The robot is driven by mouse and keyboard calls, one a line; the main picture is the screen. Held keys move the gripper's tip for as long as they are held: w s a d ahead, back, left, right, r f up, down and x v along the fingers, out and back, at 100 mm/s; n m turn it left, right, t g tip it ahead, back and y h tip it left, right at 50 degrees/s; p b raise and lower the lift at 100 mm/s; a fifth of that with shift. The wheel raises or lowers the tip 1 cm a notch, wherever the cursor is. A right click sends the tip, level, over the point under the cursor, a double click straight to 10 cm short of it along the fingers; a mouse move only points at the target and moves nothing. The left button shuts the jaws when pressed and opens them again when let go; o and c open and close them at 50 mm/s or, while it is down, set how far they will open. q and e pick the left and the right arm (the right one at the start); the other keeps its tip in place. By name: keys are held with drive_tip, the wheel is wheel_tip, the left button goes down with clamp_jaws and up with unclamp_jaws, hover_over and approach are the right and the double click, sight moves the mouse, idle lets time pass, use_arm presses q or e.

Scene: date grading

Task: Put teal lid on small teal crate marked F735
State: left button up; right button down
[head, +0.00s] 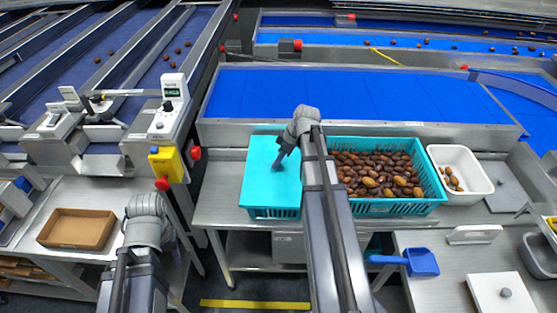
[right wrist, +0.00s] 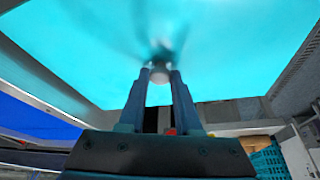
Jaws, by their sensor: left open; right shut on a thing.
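The flat teal lid (head: 262,178) is over the small teal crate (head: 274,213), whose slatted front wall shows below the lid's near edge. I cannot tell whether the lid touches the rim. No marking is readable on the crate. My right gripper (head: 279,163) is shut on the lid's round knob; in the right wrist view the two fingers (right wrist: 159,78) pinch the pale knob, with the lid (right wrist: 230,50) filling the upper part. My left gripper (head: 146,205) is away to the left, near the cardboard tray; its fingers are hidden in the head view.
A larger teal crate of dates (head: 425,207) stands just right of the lid. A white tub (head: 479,184) with a few dates is beyond it. A blue scoop (head: 421,262) and cardboard tray (head: 76,229) lie on nearer tables. A yellow box (head: 166,164) stands left of the bench.

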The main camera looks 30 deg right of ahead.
drive_tip(key=shift+f+b, duration=0.6)
idle(0.4)
drive_tip(key=c, duration=0.5)
unclamp_jaws()
drive_tip(key=shift+o, duration=0.3)
drive_tip(key=o, duration=0.3)
drive_tip(key=shift+r, duration=0.1)
wheel_tip(320, 180, up, 7)
drive_tip(key=p, duration=0.7)
